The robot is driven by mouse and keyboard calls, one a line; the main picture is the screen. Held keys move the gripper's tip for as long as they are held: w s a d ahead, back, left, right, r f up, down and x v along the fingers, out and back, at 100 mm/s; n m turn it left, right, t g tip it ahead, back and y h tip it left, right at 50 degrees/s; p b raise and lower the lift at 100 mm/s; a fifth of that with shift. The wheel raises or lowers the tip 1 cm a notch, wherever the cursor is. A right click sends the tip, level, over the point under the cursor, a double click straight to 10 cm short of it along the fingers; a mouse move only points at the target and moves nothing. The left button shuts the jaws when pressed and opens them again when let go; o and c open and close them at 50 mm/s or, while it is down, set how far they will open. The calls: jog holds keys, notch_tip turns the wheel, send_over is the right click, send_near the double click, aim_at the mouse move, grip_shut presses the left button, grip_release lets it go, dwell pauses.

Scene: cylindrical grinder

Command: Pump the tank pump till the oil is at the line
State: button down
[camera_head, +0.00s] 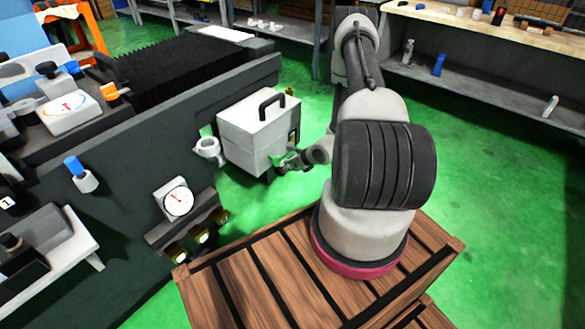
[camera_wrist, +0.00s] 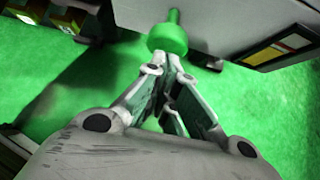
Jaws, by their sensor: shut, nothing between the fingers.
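The tank is a pale grey box (camera_head: 255,128) with a black handle on its lid, standing on the green floor. A green pump knob (camera_wrist: 167,38) with a thin stem shows in the wrist view beside the tank's side wall. My gripper (camera_head: 284,161) is at the tank's lower right side in the head view. In the wrist view my gripper (camera_wrist: 165,68) is shut, its fingertips close together right at the knob; I cannot tell whether they touch it.
The dark green grinder body (camera_head: 130,180) stands left of the tank, with a dial gauge (camera_head: 178,201) on its front. A wooden pallet (camera_head: 270,290) lies under my base. A shelf bench (camera_head: 470,85) stands at the back right.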

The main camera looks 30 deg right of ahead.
aim_at(277, 161)
jog(key=shift+w, duration=0.1)
jog(key=shift+w+a, duration=0.2)
jog(key=shift+w, duration=0.35)
jog(key=shift+w+a, duration=0.15)
jog(key=shift+w, duration=0.4)
jog(key=shift+r, duration=0.1)
